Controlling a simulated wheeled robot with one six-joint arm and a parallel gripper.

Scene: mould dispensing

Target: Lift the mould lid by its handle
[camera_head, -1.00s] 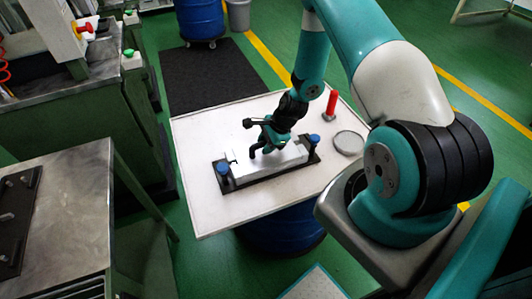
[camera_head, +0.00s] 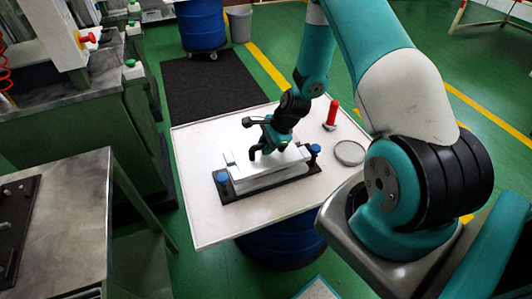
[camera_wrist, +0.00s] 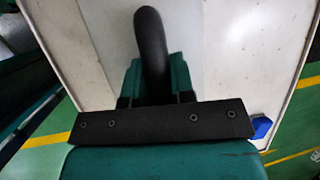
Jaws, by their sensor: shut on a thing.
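The mould lid (camera_head: 294,157) is a pale, long block over the mould body (camera_head: 270,181) on the white table. My gripper (camera_head: 267,154) is above the middle of the lid, its black fingers shut on the handle, which they mostly hide. The lid appears raised slightly above the body, but the size of any gap is hard to tell. In the wrist view, a dark rounded bar (camera_wrist: 151,45) rises from the teal gripper parts; whether it is finger or handle is unclear.
Blue knobs (camera_head: 221,176) (camera_head: 315,150) stand at both ends of the mould's dark base. A red bottle (camera_head: 332,113) and a round dish (camera_head: 350,153) are at the table's right. The table's front left (camera_head: 205,220) is clear. A metal bench (camera_head: 70,200) stands left.

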